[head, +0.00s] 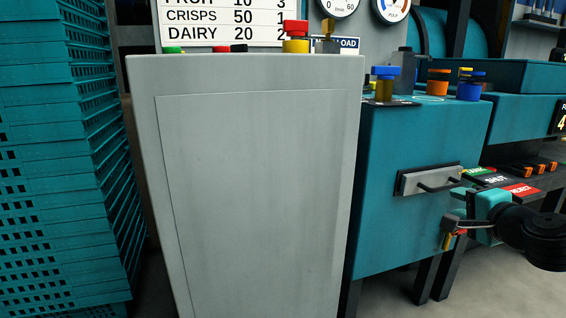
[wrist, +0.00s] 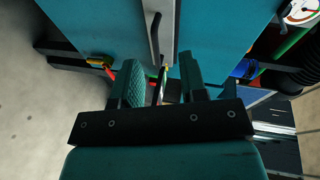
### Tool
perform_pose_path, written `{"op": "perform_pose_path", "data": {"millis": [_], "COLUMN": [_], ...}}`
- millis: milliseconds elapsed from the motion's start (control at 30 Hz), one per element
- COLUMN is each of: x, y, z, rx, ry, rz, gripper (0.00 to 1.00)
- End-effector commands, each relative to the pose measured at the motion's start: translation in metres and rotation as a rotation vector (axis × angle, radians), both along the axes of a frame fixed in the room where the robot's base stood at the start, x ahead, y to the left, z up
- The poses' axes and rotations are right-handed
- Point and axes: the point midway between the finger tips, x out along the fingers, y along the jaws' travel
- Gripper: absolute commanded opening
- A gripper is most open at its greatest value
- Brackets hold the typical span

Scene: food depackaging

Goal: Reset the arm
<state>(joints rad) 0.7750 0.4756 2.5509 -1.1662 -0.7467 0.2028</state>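My gripper (wrist: 160,76) is at the bottom of the wrist view, with its two teal-padded fingers apart. A thin rod-like piece shows between or behind the fingers; I cannot tell whether it touches them. My gripper also shows at the right of the head view (head: 456,222), in front of the teal machine (head: 405,225) and below its drawer handle (head: 437,186). The dark handle (wrist: 153,36) on its grey plate lies just beyond the fingers in the wrist view. Small red and yellow pieces (head: 449,240) show by the fingers in the head view.
A grey cabinet (head: 255,190) stands in front at the centre. Stacked teal crates (head: 55,160) rise at the left. Colored knobs (head: 384,82) top the machine. A panel with a red label (head: 521,190) is near my arm. Bare floor (wrist: 35,110) shows left in the wrist view.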

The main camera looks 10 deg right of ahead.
Motion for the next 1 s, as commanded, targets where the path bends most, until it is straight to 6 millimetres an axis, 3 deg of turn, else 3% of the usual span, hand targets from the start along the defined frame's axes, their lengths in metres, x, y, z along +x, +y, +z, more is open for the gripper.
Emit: {"op": "perform_pose_path", "data": {"millis": [33, 67, 167, 200, 300, 400, 567, 800, 1000], "x": [0.004, 0.004, -0.009, -0.020, -0.063, -0.110, -0.170, -0.239, -0.238], "y": [0.034, 0.057, 0.136, 0.167, 0.230, 0.266, 0.285, 0.280, 0.279], "z": [0.011, 0.015, 0.025, 0.028, 0.032, 0.034, 0.039, 0.055, 0.101], "rx": [-0.050, -0.085, -0.231, -0.299, -0.479, -0.647, -0.853, -1.099, -1.089], "ry": [0.014, 0.028, 0.091, 0.120, 0.197, 0.275, 0.375, 0.500, 0.512], "rz": [0.123, 0.207, 0.518, 0.647, 0.961, 1.212, 1.475, 1.729, 1.727], "gripper": [0.39, 0.39, 0.39, 0.39, 0.39, 0.39, 0.39, 0.39, 0.39]}}
